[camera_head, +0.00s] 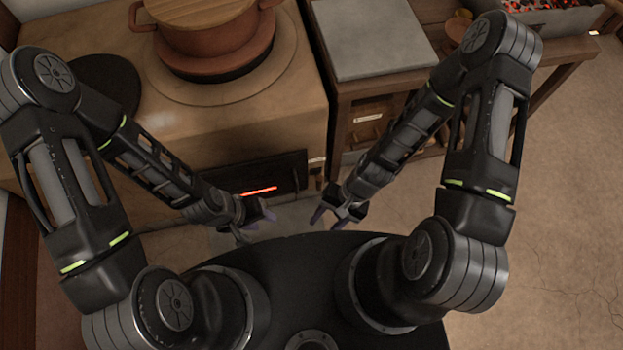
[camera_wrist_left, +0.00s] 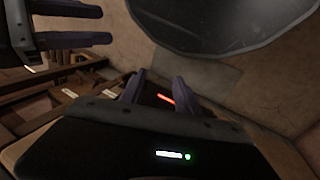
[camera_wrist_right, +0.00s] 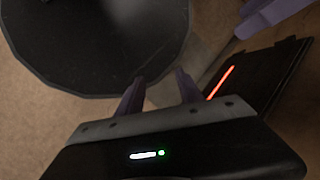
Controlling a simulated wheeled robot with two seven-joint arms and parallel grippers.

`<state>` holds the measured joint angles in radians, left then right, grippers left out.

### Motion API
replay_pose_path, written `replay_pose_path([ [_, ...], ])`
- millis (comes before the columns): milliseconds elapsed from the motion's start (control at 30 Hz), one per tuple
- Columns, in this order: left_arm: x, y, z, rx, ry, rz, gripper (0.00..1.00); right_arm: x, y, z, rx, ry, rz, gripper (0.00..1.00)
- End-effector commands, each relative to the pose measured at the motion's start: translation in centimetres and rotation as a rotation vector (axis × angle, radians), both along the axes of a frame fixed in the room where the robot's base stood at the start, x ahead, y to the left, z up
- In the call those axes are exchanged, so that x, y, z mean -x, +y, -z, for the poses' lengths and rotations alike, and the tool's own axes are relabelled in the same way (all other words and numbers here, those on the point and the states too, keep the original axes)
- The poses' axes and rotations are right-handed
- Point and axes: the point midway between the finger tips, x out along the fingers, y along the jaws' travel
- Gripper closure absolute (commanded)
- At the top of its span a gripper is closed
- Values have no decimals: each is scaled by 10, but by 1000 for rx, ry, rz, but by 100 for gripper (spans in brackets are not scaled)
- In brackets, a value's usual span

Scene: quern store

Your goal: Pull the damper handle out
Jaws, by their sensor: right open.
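The tan stove (camera_head: 215,125) has a dark front panel (camera_head: 285,172) with a glowing red slot (camera_head: 259,191); the panel also shows in the right wrist view (camera_wrist_right: 275,80). A small pale plate (camera_head: 316,160) sits right of the panel at the stove's corner, with a dark piece below it. I cannot tell if that is the damper handle; no handle shows clearly. My left gripper (camera_head: 258,220) is in front of the panel, with its fingers apart and empty in the left wrist view (camera_wrist_left: 160,88). My right gripper (camera_head: 332,218) is open and empty, lower right of the panel.
A terracotta pot (camera_head: 205,30) stands on the stove top. A wooden bench with a grey slab (camera_head: 370,38) and drawers stands right of the stove. A glowing coal tray (camera_head: 555,20) is at the back right. The floor (camera_head: 560,200) at right is clear.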

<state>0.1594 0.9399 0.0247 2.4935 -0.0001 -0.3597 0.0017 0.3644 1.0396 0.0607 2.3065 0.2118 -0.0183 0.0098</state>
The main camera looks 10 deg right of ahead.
Motion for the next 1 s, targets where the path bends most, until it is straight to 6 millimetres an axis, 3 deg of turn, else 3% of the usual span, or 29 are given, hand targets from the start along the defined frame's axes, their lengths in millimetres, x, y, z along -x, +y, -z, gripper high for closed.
replay_pose_path([
  [33,-1,1,17,-1,-1,-3,62,0,0,20,-17,39,40,57],
  [267,-4,4,64,-6,-7,-11,62,-2,5,71,-143,249,259,57],
  [367,-6,6,94,-8,-10,-14,62,-12,8,100,-243,357,395,57],
  [467,-8,8,134,-12,-13,-20,62,-34,7,134,-402,474,577,57],
  [600,-11,11,189,-18,-19,-29,62,-89,-16,170,-713,585,852,57],
  [700,-13,13,213,-20,-22,-32,62,-121,-45,181,-909,600,992,57],
  [800,-15,14,227,-22,-25,-36,62,-141,-73,186,-1049,588,1079,57],
  [900,-15,15,234,-23,-26,-37,62,-152,-92,186,-1133,573,1125,57],
  [1000,-16,15,233,-23,-27,-38,62,-155,-98,183,-1163,566,1140,57],
])
